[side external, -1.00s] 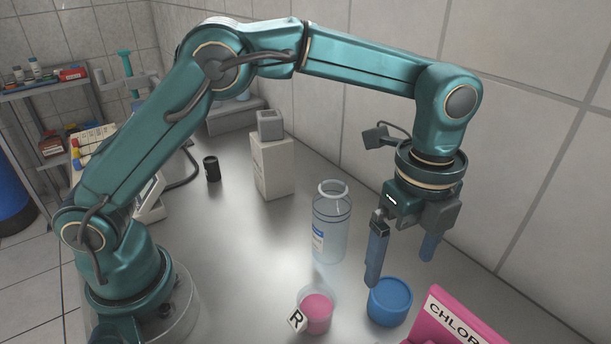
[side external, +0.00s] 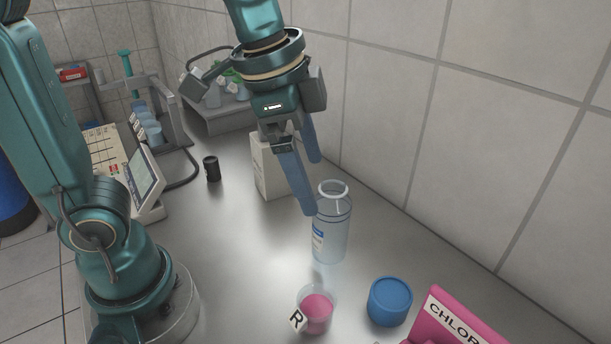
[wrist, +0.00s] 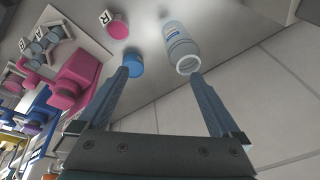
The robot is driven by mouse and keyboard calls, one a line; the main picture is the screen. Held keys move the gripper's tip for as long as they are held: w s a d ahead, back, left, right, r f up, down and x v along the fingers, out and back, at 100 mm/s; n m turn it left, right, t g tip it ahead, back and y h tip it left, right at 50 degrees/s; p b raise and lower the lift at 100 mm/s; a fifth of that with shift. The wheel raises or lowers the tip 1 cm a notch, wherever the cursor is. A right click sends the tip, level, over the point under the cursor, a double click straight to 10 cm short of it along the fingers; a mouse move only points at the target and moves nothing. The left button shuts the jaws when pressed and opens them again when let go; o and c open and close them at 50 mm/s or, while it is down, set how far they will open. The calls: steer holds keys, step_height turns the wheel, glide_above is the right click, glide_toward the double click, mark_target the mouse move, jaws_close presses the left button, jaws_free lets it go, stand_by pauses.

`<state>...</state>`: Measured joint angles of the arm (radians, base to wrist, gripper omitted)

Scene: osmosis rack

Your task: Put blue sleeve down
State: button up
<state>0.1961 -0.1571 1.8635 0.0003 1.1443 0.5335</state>
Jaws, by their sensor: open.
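The blue sleeve (side external: 389,302), a short round blue piece, stands upright on the grey bench at the right front. It also shows in the wrist view (wrist: 134,62), close beyond the left fingertip in the picture. My gripper (side external: 311,187) is open and empty. It hangs up and to the left of the sleeve in the side view, with its long blue fingers apart near the clear bottle (side external: 331,225). In the wrist view, my gripper (wrist: 160,74) shows nothing between its fingers.
A beaker of pink liquid (side external: 316,310) with an R tag stands left of the sleeve. A pink labelled holder (side external: 450,322) is to its right. A white box (side external: 268,175) and a small black jar (side external: 211,168) stand farther back. The tiled wall bounds the bench.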

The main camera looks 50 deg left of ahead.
steer(key=s+a+f+n+t, duration=0.2)
steer(key=s+a+f+n, duration=0.1)
steer(key=s+n, duration=0.4)
steer(key=shift+s+a+f+n+y, duration=0.15)
steer(key=shift+a+f+n+y, duration=0.2)
steer(key=shift+a+n, duration=0.45)
stand_by(0.3)
